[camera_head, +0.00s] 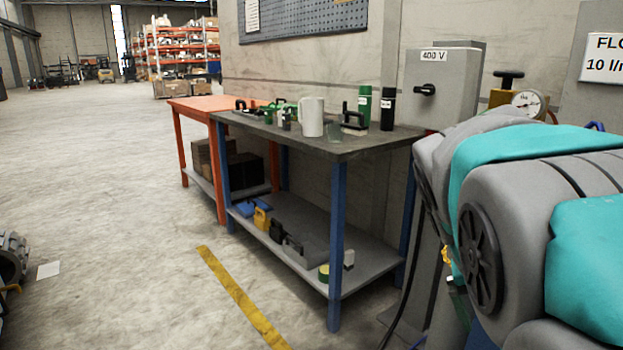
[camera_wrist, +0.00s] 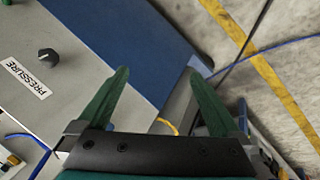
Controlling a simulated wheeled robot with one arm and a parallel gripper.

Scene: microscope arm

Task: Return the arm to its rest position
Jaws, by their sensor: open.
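My gripper (camera_wrist: 162,98) shows in the wrist view with its two green fingers spread apart and nothing between them. It is above a grey panel (camera_wrist: 95,70) with a black knob (camera_wrist: 48,55) and a label reading PRESSURE (camera_wrist: 27,78), beside a blue surface (camera_wrist: 125,35). Whether the fingers touch anything there cannot be told. In the head view my grey and teal arm fills the right side, and my gripper is out of that view. No microscope can be made out in either view.
A workbench (camera_head: 345,150) with a mug (camera_head: 312,117), bottles and tools stands mid-view, an orange table (camera_head: 200,103) behind it. A 400 V box (camera_head: 440,88) and a gauge (camera_head: 527,103) are close to my arm. The floor (camera_head: 110,180) at left is largely clear.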

